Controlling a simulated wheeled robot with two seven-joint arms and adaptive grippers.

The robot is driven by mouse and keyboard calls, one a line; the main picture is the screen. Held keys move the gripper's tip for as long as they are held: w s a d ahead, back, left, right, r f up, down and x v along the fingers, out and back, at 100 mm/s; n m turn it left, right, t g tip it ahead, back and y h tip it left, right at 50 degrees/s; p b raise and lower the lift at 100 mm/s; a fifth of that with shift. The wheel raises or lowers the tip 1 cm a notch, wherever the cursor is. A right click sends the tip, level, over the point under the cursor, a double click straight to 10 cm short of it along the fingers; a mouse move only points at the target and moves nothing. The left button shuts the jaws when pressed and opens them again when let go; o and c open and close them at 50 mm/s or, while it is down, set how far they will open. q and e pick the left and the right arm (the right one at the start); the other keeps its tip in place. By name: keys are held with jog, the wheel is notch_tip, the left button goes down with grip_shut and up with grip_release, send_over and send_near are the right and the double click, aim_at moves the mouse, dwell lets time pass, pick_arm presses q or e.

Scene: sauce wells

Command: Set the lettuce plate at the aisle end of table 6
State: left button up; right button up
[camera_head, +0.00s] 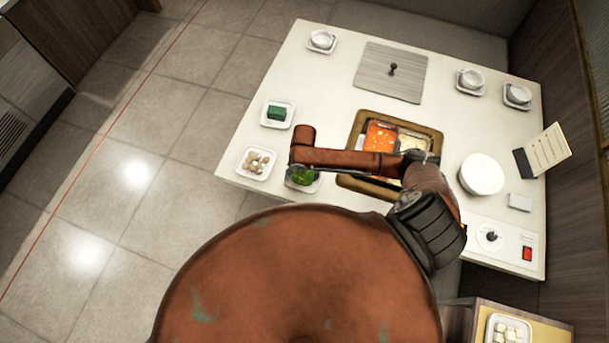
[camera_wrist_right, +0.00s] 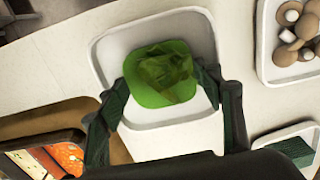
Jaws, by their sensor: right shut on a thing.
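The lettuce plate is a small white square plate (camera_wrist_right: 112,58) with green lettuce (camera_wrist_right: 160,75) on it. In the head view the lettuce plate (camera_head: 317,186) shows partly under my right arm, at the near edge of the white table (camera_head: 330,85). I cannot tell whether the plate touches the tabletop. In the head view my arm hides most of this gripper. My left gripper is not in view.
A mushroom plate (camera_head: 244,170) and a plate with a green block (camera_head: 267,121) stand along the table's left edge. A hotpot with a wooden frame (camera_head: 357,124) is right of the lettuce. Tiled floor (camera_head: 130,175) at left is clear.

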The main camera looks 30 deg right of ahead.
aim_at(304, 174)
jog(key=shift+f, duration=1.5)
jog(key=o, duration=1.5)
jog(key=shift+f, duration=0.1)
notch_tip(304, 174, up, 12)
jog(key=shift+p, duration=0.3)
